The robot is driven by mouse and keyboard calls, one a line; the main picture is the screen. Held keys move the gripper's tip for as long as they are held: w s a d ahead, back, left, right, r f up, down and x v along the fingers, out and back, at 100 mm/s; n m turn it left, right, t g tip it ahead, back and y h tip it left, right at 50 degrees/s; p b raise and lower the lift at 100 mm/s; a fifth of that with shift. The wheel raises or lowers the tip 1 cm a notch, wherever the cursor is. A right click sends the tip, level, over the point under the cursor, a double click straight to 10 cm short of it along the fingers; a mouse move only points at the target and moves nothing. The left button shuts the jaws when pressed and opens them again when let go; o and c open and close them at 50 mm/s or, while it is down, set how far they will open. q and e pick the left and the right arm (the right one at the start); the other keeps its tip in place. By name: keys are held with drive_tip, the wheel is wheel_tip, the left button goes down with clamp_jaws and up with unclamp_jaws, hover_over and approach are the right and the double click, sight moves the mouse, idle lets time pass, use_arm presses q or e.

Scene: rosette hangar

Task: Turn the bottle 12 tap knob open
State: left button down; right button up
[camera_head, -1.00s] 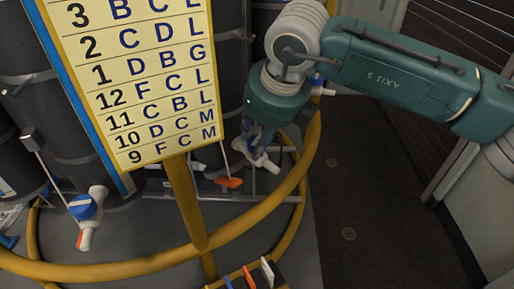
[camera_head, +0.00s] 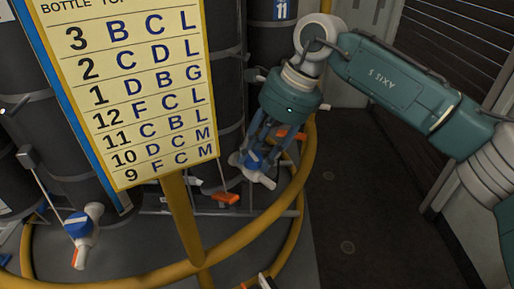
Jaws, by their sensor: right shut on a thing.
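My right gripper (camera_head: 258,150) reaches down from the upper right, with its fingers shut around the blue knob (camera_head: 252,160) of a white tap (camera_head: 262,179). The fingers partly cover the knob, so its exact angle is hard to read. The tap sits low beside a dark bottle, inside the yellow rail. I cannot read a number on that bottle; a blue label with 11 (camera_head: 283,9) shows on a bottle farther back.
A yellow letter board (camera_head: 130,95) on a yellow post stands in front of the dark bottles. A yellow ring rail (camera_head: 240,238) curves around them. Another tap with a blue knob (camera_head: 78,226) is at left. An orange handle (camera_head: 225,198) hangs near the post. Dark floor at right is clear.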

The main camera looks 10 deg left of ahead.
drive_tip(key=shift+w+a+r+n+g+p, duration=0.1)
drive_tip(key=shift+w+r+n+g+p, duration=0.15)
drive_tip(key=shift+n+p, duration=0.4)
drive_tip(key=shift+w+a+r+n+g+p, duration=0.15)
drive_tip(key=shift+n+g+p, duration=0.1)
drive_tip(key=shift+n, duration=0.7)
drive_tip(key=shift+d, duration=0.1)
drive_tip(key=shift+s+f, duration=0.1)
drive_tip(key=o, duration=1)
drive_tip(key=shift+o, duration=0.4)
drive_tip(key=shift+f, duration=0.15)
drive_tip(key=v, duration=1.2)
drive_tip(key=shift+a, duration=0.25)
